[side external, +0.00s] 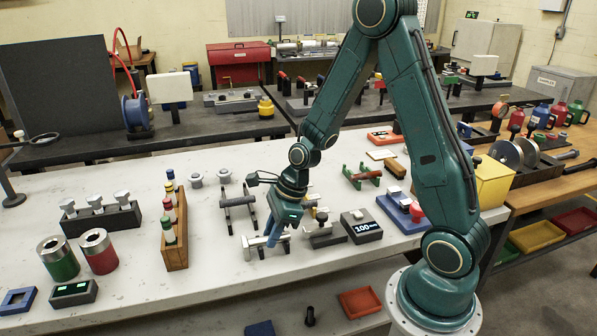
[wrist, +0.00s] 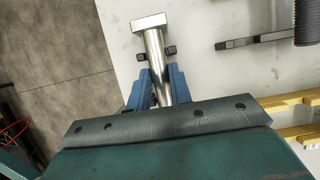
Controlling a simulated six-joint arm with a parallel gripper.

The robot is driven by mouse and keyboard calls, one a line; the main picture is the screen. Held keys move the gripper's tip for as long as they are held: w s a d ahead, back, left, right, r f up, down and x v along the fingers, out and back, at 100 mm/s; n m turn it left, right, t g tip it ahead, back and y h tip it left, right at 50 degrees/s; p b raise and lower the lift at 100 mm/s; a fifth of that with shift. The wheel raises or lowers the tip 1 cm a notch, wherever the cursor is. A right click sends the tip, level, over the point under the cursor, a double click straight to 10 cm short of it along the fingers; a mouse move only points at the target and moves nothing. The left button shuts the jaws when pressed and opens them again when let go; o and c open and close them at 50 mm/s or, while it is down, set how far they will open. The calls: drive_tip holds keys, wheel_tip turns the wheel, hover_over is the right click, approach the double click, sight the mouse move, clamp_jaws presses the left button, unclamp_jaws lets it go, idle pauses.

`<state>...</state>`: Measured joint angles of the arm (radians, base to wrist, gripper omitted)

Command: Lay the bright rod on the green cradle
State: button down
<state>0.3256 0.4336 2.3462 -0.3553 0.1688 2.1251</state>
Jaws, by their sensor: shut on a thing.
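The bright rod (wrist: 155,45) is shiny metal with a square head. In the wrist view it lies between the two blue fingers of my gripper (wrist: 160,80), which is shut on it. Small dark posts flank the rod near its head. In the side view my gripper (side external: 274,238) points down at the front of the white bench, with the bright rod (side external: 254,241) across it, low at a small stand. I cannot tell whether the rod still touches that stand. The cradle is not in the wrist view.
A dark stand with a grey rod (side external: 238,201) is left of my gripper. A dark clamp-like block (side external: 325,237) and a box reading 100 (side external: 361,227) stand to its right. A wooden rack of bottles (side external: 175,235) is farther left. The bench's front edge is close.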

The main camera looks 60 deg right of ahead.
drive_tip(key=shift+r, duration=0.15)
drive_tip(key=shift+r, duration=2.35)
drive_tip(key=w+d+n+g, duration=0.1)
drive_tip(key=d+n, duration=0.1)
drive_tip(key=d, duration=0.2)
drive_tip(key=w+d+n+g, duration=0.1)
drive_tip(key=d+n, duration=0.2)
drive_tip(key=w+d+n+g+y, duration=0.1)
drive_tip(key=d+n, duration=0.2)
drive_tip(key=d, duration=0.1)
drive_tip(key=shift+d+f, duration=0.3)
drive_tip(key=shift+f, duration=0.05)
drive_tip(key=s+d+r+n+g+h, duration=0.1)
drive_tip(key=s+d+n+h, duration=0.1)
drive_tip(key=d+n, duration=0.7)
drive_tip(key=s+d+r+n+g+h, duration=0.1)
drive_tip(key=s+d+r+n+h, duration=0.1)
drive_tip(key=d+n, duration=0.7)
drive_tip(key=s+d+r+n+g+h, duration=0.1)
drive_tip(key=s+d+n+h, duration=0.2)
drive_tip(key=d+n, duration=0.7)
drive_tip(key=s+d, duration=0.1)
drive_tip(key=d, duration=0.1)
drive_tip(key=shift+s+d+r, duration=0.2)
drive_tip(key=shift+s+d, duration=0.1)
drive_tip(key=shift+d, duration=0.1)
